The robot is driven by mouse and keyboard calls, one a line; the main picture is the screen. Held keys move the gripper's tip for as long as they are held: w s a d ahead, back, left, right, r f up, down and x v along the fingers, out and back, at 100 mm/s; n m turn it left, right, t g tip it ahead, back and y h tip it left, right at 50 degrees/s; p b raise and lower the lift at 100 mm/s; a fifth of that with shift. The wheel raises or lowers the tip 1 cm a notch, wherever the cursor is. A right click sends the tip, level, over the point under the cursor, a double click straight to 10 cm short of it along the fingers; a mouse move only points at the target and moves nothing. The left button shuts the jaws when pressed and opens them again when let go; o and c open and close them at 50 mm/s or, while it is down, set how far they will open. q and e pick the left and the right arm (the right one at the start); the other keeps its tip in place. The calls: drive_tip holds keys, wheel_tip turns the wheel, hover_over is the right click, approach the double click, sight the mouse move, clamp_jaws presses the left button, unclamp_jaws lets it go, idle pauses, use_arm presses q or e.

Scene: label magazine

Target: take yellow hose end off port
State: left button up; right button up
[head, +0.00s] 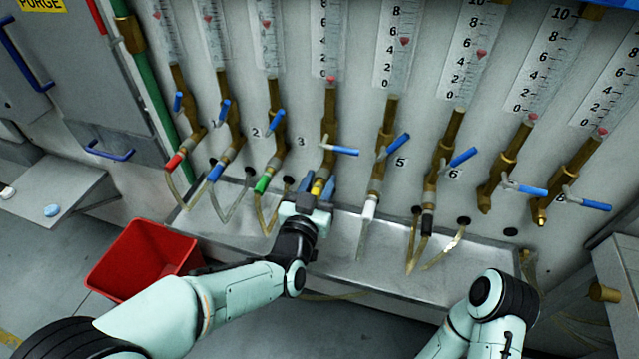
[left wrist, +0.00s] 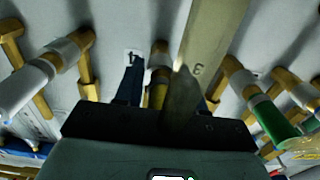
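The yellow hose end (head: 317,187) sits on the port below the fourth valve. It shows as a yellow band between the fingers of my left gripper (head: 318,186). In the left wrist view, the yellow hose end (left wrist: 157,93) stands between the two dark fingers of the left gripper (left wrist: 172,88), with gaps beside it. The left gripper looks open around it, not closed on it. A translucent tan length, apparently hose, crosses close to the camera and hides part of the right finger side. My right arm shows at the lower right, but its gripper is out of view.
Neighbouring ports carry red (head: 174,162), blue (head: 216,172), green (head: 262,184), white (head: 369,209) and black (head: 428,224) hose ends. Blue valve handles stick out above them. A metal trough (head: 340,262) runs below. A red bin (head: 140,262) stands at the lower left.

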use_arm(q)
drive_tip(key=shift+w+r, duration=0.15)
drive_tip(key=shift+r, duration=0.05)
clamp_jaws()
drive_tip(key=shift+s+a+f, duration=0.1)
drive_tip(key=shift+s, duration=0.25)
drive_tip(key=shift+p+v, duration=0.35)
drive_tip(key=shift+v, duration=2.15)
drive_tip(key=shift+f, duration=0.1)
